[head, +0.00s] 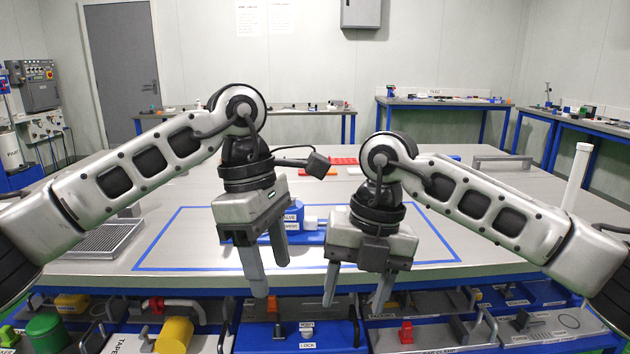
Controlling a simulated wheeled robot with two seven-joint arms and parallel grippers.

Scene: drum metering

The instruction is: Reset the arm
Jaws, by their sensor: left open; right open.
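My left arm comes in from the left, and its gripper (267,269) is open and empty, pointing down over the front part of the table. My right arm comes in from the right, and its gripper (357,287) is open and empty, pointing down near the table's front edge. The two grippers hang side by side with a gap between them. A blue device with white labels (291,218) stands on the table behind them, partly hidden by both grippers.
Blue tape (181,238) outlines an area on the grey table (480,190). Below the front edge are blue bins with a yellow cylinder (174,335), a green cylinder (46,332) and a red part (406,332). A metal grate (104,238) lies left; a white tube (577,163) stands right.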

